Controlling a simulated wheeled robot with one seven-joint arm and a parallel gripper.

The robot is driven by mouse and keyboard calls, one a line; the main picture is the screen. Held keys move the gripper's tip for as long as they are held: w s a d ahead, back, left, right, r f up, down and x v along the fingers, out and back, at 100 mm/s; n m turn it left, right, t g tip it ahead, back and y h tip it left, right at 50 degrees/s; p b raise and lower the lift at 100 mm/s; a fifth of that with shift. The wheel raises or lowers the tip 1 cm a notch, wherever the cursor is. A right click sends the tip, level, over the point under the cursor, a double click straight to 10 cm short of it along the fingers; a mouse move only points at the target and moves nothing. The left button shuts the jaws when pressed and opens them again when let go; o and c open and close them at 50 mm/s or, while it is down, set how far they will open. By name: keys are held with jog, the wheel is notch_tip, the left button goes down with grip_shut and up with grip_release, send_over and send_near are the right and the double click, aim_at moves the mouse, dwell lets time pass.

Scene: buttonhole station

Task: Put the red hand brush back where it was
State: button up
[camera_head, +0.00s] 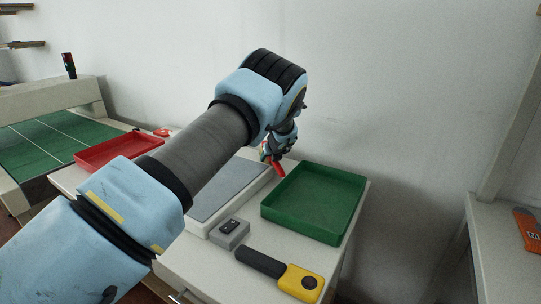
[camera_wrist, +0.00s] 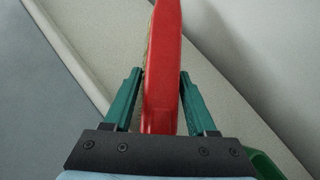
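The red hand brush (camera_wrist: 164,75) stands between the two green fingers of my gripper (camera_wrist: 161,92) in the wrist view, with both fingers close against its sides. In the head view the red brush (camera_head: 276,167) shows below my wrist, at the far end of the table, between the grey-topped station and the green tray. My gripper (camera_head: 268,153) is mostly hidden there by my own arm. The brush seems to be held above or at the table surface; its exact height cannot be told.
A green tray (camera_head: 335,236) stands right of the grey-topped station (camera_head: 222,186). A small grey button box (camera_head: 229,234) and a yellow-and-black tool (camera_head: 298,281) lie in front. A red tray (camera_head: 103,153) is at the left, beside a green conveyor (camera_head: 48,138). A wall is behind.

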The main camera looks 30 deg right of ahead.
jog(key=shift+o, duration=1.2)
jog(key=shift+r, duration=0.15)
jog(key=shift+w+d+r+p, duration=0.1)
jog(key=shift+r+p, duration=0.3)
jog(key=shift+r, duration=0.3)
jog(key=shift+s+r, duration=0.25)
jog(key=shift+r, duration=0.05)
jog(key=b+v, duration=0.3)
jog(key=v, duration=0.8)
jog(key=shift+s+r, duration=0.15)
jog(key=w+a+n+g+y, duration=0.25)
jog(key=a+n, duration=1.45)
jog(key=a, duration=1.2)
jog(key=s+a+r+n+g, duration=0.2)
jog(key=s+a+n+g, duration=0.2)
jog(key=s+a+n, duration=1.7)
jog(key=shift+a, duration=0.7)
